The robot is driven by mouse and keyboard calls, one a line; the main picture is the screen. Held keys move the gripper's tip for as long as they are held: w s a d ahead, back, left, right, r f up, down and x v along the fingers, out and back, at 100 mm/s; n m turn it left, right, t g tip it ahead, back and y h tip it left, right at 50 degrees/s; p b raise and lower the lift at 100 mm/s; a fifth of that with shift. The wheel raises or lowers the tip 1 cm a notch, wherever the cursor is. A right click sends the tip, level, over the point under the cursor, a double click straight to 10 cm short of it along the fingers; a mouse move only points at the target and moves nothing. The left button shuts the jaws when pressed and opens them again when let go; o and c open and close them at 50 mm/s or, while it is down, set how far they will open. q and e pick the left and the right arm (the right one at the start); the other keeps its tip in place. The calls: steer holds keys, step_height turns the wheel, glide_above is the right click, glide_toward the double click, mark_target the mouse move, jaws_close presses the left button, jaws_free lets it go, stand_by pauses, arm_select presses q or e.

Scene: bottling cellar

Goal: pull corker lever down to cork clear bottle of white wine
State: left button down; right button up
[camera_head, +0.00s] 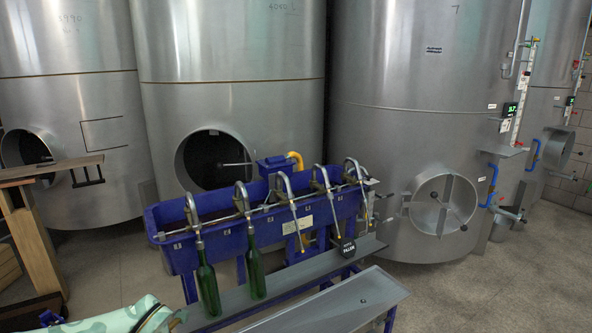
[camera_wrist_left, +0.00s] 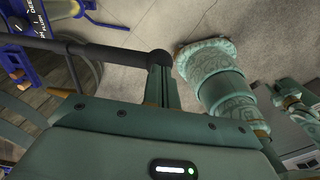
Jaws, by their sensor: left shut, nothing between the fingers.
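In the left wrist view, my left gripper (camera_wrist_left: 162,70) is shut with nothing held between its fingers. A black bar with a rounded end (camera_wrist_left: 85,47), which looks like the corker lever, runs in from the left and reaches the fingertips; I cannot tell whether they touch. A blue part with partly legible white lettering (camera_wrist_left: 22,12), probably the corker, is at the top left corner. The clear bottle of white wine is not visible in either view. My right gripper is in neither view.
In the head view, a blue filler trough (camera_head: 170,216) with several spouts stands over a grey bench (camera_head: 285,284). Two green bottles (camera_head: 208,285) stand under its left spouts. Steel tanks (camera_head: 240,60) line the back. A wooden piece (camera_head: 35,240) is at the left. Floor is clear at right.

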arm_select(q)
steer(key=shift+f, duration=0.7)
steer(key=shift+f+b, duration=0.15)
steer(key=shift+b, duration=0.15)
steer(key=shift+d+f+b, duration=0.1)
steer(key=shift+f+b, duration=0.6)
steer(key=shift+f, duration=0.55)
steer(key=shift+r, duration=0.15)
step_height(320, 180, up, 9)
steer(key=p, duration=0.8)
